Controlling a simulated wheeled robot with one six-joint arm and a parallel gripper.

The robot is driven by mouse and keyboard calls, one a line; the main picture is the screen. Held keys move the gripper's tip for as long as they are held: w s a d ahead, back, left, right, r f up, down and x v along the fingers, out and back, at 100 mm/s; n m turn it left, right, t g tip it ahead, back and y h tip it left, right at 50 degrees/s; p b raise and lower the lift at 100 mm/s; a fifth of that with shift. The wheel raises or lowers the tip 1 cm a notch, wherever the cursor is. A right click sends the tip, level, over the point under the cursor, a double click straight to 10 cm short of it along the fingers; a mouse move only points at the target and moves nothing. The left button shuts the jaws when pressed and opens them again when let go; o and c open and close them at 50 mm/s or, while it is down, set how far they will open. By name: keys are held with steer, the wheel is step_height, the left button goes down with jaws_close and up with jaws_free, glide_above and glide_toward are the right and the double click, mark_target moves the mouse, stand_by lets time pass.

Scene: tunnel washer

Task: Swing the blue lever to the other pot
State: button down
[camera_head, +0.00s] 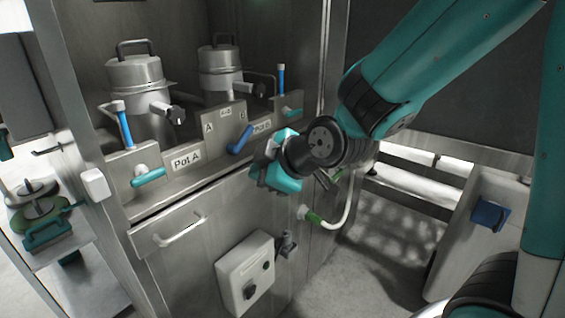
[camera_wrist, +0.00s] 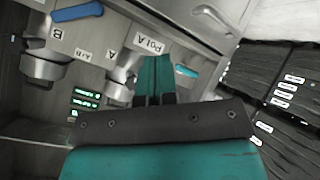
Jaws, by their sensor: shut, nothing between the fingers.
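The blue lever (camera_head: 241,140) sits on the front panel between the two pots, just below the letter B, slanting in the picture. It also shows at the top left of the wrist view (camera_wrist: 77,12), nearer to B than to A. Pot A (camera_head: 137,85) stands at the left and the second pot (camera_head: 220,72) to its right, both steel with lids. My gripper (camera_head: 268,172) is in front of the panel, right of and below the lever in the head view and apart from it. Its fingers (camera_wrist: 154,75) are shut and empty.
Teal handles sit near Pot A (camera_head: 148,177) and at the panel's right end (camera_head: 292,113). Upright blue tubes (camera_head: 122,124) stand beside the pots. Below are a drawer handle (camera_head: 180,230), a white box with a knob (camera_head: 247,275) and a curved white pipe (camera_head: 345,212).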

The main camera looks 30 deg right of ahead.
mark_target(241, 138)
steer(key=w+d+f+n+t+h+b, duration=0.2)
steer(key=w+d+n+t+h, duration=0.1)
steer(key=w+d+n+t, duration=0.4)
steer(key=shift+m+g, duration=0.3)
steer(key=shift+m, duration=0.3)
steer(key=w, duration=0.4)
steer(key=w+f+p, duration=0.1)
steer(key=w, duration=0.7)
steer(key=shift+w+d+f+p, duration=0.25)
steer(key=shift+w+f+p, duration=0.1)
steer(key=shift+p, duration=0.05)
steer(key=shift+w+r, duration=0.25)
steer(key=shift+w, duration=0.1)
